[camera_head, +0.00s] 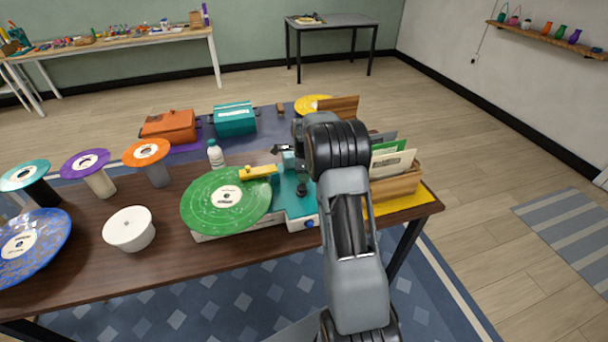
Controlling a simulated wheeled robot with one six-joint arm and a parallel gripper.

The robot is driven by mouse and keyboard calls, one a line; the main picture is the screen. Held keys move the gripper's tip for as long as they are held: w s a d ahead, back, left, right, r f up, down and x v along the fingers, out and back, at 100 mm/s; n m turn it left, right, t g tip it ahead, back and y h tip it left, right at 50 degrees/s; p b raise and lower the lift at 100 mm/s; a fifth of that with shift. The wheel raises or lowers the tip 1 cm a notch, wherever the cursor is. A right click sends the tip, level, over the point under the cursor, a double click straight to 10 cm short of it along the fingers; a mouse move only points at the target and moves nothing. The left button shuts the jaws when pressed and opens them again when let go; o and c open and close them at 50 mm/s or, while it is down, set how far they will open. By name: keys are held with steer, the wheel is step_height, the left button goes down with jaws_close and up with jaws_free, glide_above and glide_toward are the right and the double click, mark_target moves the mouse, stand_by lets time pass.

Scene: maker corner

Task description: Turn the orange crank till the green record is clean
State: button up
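The green record (226,200) lies flat on the teal record-cleaning machine (298,204) on the brown table. It has a white label, and pale specks show on its green surface. A yellow bar (258,173) reaches over its upper right edge. I cannot make out the orange crank; my arm covers the right part of the machine. My gripper (284,151) is small and dark in the view, above the back of the machine, pointing left. It is partly hidden by my wrist, and I cannot tell its opening or whether it touches anything.
A white bottle (215,155) stands behind the record. Orange (169,126) and teal (235,118) cases sit at the back. A wooden crate of sleeves (398,186) is at the right. A white round stand (129,229) and several records on stands fill the left.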

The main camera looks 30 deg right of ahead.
mark_target(304, 187)
step_height(304, 187, up, 14)
stand_by(0.7)
steer(key=shift+f, duration=0.1)
stand_by(1.0)
steer(key=s+a+n+t, duration=0.1)
steer(key=s+a+n, duration=0.7)
steer(key=s+n, duration=0.4)
steer(key=s+a+n+t, duration=0.2)
steer(key=s+a+n, duration=0.7)
steer(key=s+n, duration=0.3)
steer(key=shift+s+r+n+t, duration=0.25)
steer(key=shift+s+n+t, duration=0.05)
steer(key=shift+s, duration=0.75)
